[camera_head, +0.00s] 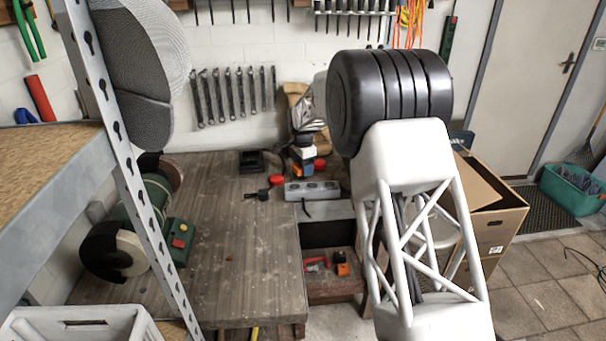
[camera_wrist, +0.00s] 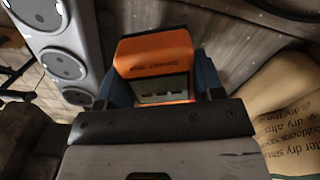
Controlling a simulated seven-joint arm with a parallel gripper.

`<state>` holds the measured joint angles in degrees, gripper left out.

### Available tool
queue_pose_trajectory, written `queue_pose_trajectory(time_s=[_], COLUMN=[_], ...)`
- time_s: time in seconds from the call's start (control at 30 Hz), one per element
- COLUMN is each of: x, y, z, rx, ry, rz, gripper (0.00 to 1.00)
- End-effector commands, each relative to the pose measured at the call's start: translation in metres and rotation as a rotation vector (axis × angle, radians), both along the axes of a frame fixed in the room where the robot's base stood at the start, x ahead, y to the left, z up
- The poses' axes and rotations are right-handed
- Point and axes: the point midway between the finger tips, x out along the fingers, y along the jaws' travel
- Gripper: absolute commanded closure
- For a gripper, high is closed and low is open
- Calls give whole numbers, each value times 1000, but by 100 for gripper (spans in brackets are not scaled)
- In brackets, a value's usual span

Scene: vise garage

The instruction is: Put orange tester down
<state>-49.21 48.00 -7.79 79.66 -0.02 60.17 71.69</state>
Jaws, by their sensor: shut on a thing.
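The orange tester (camera_wrist: 155,52) with a dark front panel is between the two blue fingers of my gripper (camera_wrist: 157,78) in the wrist view. My gripper is shut on it. In the head view my gripper (camera_head: 304,161) points down over the far right part of the wooden workbench (camera_head: 225,220), and orange parts of the tester (camera_head: 297,171) show at the fingers. It is just behind the grey power strip (camera_head: 312,190). I cannot tell whether the tester touches the bench top. The dark gripper body hides its near part in the wrist view.
The power strip is close on the left in the wrist view, and a brown paper bag (camera_wrist: 288,98) is close on the right. Red items (camera_head: 277,180) and a black charger (camera_head: 251,161) lie nearby. A bench grinder (camera_head: 140,225) stands at left. The bench's middle is clear.

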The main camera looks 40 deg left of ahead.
Motion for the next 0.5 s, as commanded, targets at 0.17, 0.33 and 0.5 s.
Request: queue_pose_trajectory(time_s=[0.17, 0.33, 0.5], x=[0, 0, 0], y=[0, 0, 0], z=[-20, -29, -30], rx=[-1, 0, 0], ry=[0, 0, 0], rz=[0, 0, 0], gripper=[82, 82, 82])
